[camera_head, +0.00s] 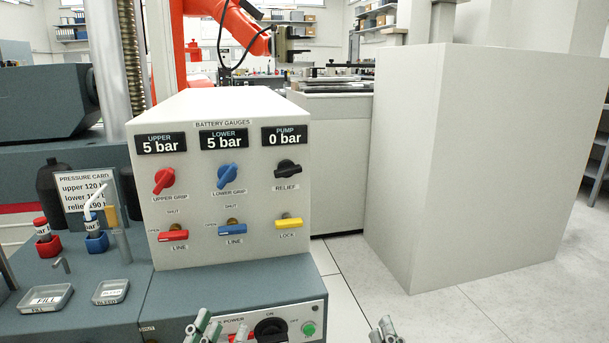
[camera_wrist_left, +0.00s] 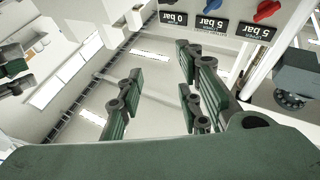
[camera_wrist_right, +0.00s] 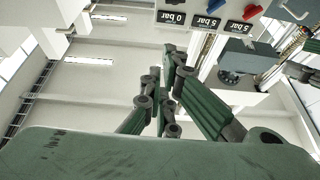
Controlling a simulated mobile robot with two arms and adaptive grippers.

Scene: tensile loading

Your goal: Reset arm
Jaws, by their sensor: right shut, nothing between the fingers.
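My left gripper (camera_head: 216,328) shows at the bottom edge of the head view, in front of the power panel. In the left wrist view its green fingers (camera_wrist_left: 158,85) stand apart with nothing between them. My right gripper (camera_head: 384,331) is at the bottom edge further right, over the floor. In the right wrist view its fingers (camera_wrist_right: 165,90) are together and empty. The gauge box (camera_head: 225,238) stands ahead, reading upper 5 bar, lower 5 bar and pump 0 bar. Its red knob (camera_head: 164,179), blue knob (camera_head: 228,175) and black relief knob (camera_head: 287,168) are clear of both grippers.
A pressure card (camera_head: 86,188), a red holder (camera_head: 47,243), a blue holder (camera_head: 96,240) and small trays (camera_head: 46,298) are on the left bench. A large pale cabinet (camera_head: 405,165) stands at right. Floor (camera_head: 480,310) is open before it.

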